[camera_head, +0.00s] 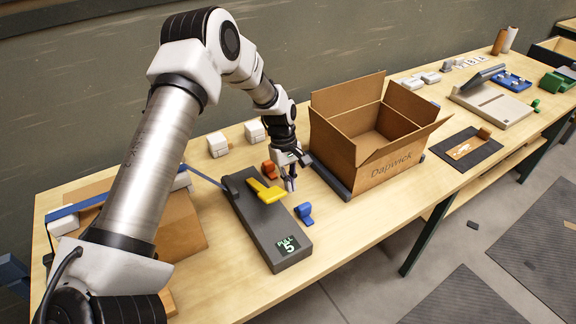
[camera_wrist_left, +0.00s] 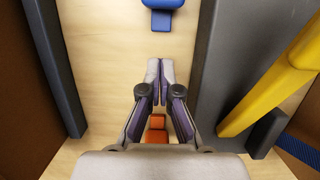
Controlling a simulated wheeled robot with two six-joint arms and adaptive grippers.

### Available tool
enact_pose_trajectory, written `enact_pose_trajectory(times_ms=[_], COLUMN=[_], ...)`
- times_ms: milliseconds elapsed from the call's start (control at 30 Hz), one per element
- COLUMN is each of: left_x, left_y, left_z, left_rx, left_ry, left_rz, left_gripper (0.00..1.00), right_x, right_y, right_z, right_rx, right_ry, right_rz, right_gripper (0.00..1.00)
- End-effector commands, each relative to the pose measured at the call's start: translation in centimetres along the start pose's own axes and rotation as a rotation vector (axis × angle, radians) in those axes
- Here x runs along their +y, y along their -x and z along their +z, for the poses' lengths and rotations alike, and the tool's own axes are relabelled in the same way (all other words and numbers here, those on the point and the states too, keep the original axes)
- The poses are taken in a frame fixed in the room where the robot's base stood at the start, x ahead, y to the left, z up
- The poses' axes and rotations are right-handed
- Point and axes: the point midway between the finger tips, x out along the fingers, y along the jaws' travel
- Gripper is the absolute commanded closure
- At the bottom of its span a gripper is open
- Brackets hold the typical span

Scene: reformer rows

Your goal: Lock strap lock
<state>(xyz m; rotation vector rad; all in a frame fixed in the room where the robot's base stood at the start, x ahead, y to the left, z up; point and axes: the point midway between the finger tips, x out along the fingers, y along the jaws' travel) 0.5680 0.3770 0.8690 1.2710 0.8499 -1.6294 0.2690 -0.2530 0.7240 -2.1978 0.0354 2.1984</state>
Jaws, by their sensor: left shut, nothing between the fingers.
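The strap lock is a long dark grey box (camera_head: 268,232) on the table, with a yellow lever (camera_head: 266,191) on top and a small display reading "PULL 5" (camera_head: 287,246). A blue strap (camera_head: 203,176) runs from its far end to the left. My left gripper (camera_head: 291,187) points down just right of the lever, shut and empty. In the left wrist view the closed fingertips (camera_wrist_left: 159,68) are over bare wood, apart from the grey box (camera_wrist_left: 213,65) and the yellow lever (camera_wrist_left: 268,98) at right. My right gripper is not in view.
A blue block (camera_head: 304,213) and an orange block (camera_head: 269,169) lie beside the lock. An open cardboard box (camera_head: 385,172) stands to the right on a dark base. Another carton (camera_head: 182,226), partly behind my arm, stands left. White blocks (camera_head: 218,145) are behind.

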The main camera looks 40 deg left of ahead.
Motion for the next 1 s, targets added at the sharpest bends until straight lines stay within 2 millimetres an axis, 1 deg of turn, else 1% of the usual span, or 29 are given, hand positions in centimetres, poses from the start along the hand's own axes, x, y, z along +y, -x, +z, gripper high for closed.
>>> enact_pose_trajectory(times_ms=[33,67,100,133,200,300,400,667,733,900,1000], left_x=[-0.1,-0.1,0.0,0.0,0.0,-0.1,-0.1,0.0,0.0,0.1,0.0], left_y=[-1.1,-1.6,-1.2,-1.4,-1.7,-2.1,-2.2,-2.3,-2.3,-2.9,-3.2], left_z=[0.1,0.1,1.2,1.7,2.7,3.6,3.9,3.9,4.3,7.0,8.2], left_rx=[-0.001,0.0,0.0,0.001,0.001,0.001,0.001,0.001,0.0,-0.001,0.0], left_ry=[0.0,0.001,-0.003,-0.003,-0.002,-0.001,-0.001,0.0,-0.001,-0.004,-0.003], left_rz=[-0.005,-0.004,-0.003,-0.002,-0.002,-0.002,-0.001,-0.001,-0.001,-0.002,-0.001], left_gripper=[1.0,1.0,1.0,1.0,1.0,1.0,1.0,1.0,1.0,1.0,1.0], right_x=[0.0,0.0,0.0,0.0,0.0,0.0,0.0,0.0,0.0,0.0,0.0], right_y=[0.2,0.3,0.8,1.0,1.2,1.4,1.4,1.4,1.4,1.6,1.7], right_z=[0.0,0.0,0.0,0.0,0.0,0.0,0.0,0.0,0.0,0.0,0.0], right_rx=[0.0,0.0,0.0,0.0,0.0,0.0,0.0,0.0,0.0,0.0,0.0], right_ry=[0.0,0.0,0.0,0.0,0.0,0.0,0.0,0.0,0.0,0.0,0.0], right_rz=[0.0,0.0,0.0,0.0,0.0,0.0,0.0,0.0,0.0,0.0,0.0], right_gripper=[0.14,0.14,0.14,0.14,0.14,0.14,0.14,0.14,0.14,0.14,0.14])
